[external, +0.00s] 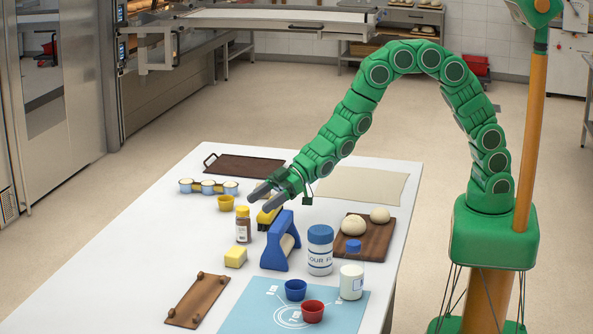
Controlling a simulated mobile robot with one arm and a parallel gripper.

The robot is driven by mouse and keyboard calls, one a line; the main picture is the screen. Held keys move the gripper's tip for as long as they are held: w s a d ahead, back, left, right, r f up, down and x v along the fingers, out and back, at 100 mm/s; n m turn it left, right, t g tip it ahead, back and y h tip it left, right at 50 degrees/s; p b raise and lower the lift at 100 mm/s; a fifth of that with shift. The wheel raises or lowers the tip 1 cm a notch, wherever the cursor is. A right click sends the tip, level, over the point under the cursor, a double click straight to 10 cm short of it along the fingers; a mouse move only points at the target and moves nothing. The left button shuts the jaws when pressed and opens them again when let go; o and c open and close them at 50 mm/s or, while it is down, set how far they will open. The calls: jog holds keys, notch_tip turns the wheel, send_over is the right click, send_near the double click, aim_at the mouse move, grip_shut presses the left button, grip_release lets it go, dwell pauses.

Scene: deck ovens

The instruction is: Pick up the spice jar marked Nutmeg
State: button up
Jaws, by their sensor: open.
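A small spice jar (243,226) with a yellow lid and brown contents stands upright on the white table, left of the blue roller stand. Its label is too small to read, so I cannot tell if it says Nutmeg. My gripper (259,203) is open and empty. It reaches down from the right, with its fingertips pointing left, above and slightly right of the jar's lid in the picture. The fingers look apart from the jar. No other jar like it shows.
The blue roller stand (276,249) and a yellow item (268,214) are close on the right. A yellow cup (226,203) stands behind, a yellow block (235,257) in front. A flour container (319,258) stands farther right. The table's left front (130,275) is clear.

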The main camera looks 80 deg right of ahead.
aim_at(248, 207)
jog(key=shift+r+x, duration=0.2)
jog(key=shift+x, duration=1.25)
jog(key=shift+r+x, duration=0.2)
jog(key=shift+x, duration=2.05)
jog(key=c, duration=1.1)
